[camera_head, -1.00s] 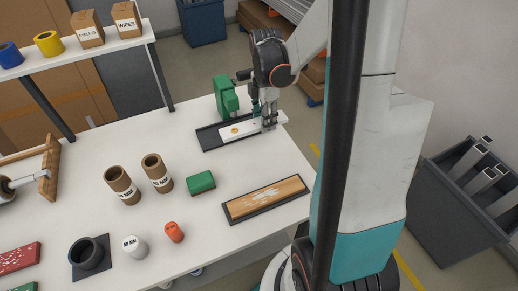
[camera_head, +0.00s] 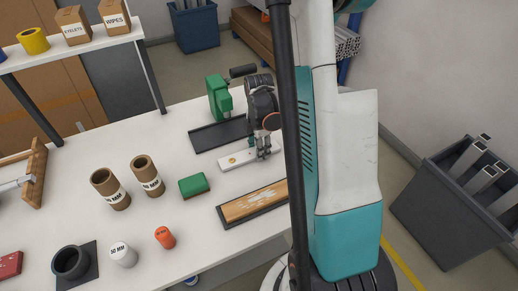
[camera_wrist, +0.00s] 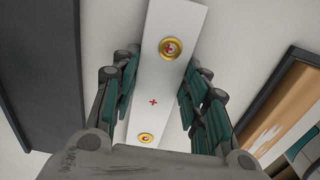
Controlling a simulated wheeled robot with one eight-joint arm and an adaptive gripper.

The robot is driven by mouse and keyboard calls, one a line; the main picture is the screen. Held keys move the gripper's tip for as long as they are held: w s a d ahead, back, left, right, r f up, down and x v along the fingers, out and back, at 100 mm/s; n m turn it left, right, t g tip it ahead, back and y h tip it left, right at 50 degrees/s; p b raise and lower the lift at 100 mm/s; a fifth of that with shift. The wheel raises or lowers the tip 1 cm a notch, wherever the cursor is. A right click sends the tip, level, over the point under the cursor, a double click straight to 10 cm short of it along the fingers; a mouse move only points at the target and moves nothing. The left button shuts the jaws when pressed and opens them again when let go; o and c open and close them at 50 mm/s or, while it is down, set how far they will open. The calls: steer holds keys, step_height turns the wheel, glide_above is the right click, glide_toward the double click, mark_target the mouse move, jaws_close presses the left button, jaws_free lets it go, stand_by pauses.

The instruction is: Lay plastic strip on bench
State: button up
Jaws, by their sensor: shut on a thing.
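The plastic strip (camera_head: 232,163) is white, with brass eyelets and small red crosses. It now lies level over the white bench (camera_head: 150,229), in front of the green press's dark base. My gripper (camera_head: 263,152) is shut on the strip near its right part. In the wrist view the strip (camera_wrist: 155,75) runs between the two finger pads of my gripper (camera_wrist: 158,100), with one eyelet beyond the fingers and one close to the palm. I cannot tell whether the strip touches the bench or hovers just above it.
The green press (camera_head: 218,98) stands behind on its dark base (camera_head: 220,134). A dark-framed wooden board (camera_head: 253,203) lies just in front of the strip. A green block (camera_head: 194,185), two cardboard tubes (camera_head: 147,176) and an orange cylinder (camera_head: 165,237) stand to the left. A grey bin (camera_head: 440,215) is at right.

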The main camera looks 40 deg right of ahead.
steer(key=o, duration=1.2)
step_height(320, 180, up, 12)
steer(key=p, duration=0.4)
steer(key=shift+r, duration=0.15)
steer(key=shift+a, duration=0.1)
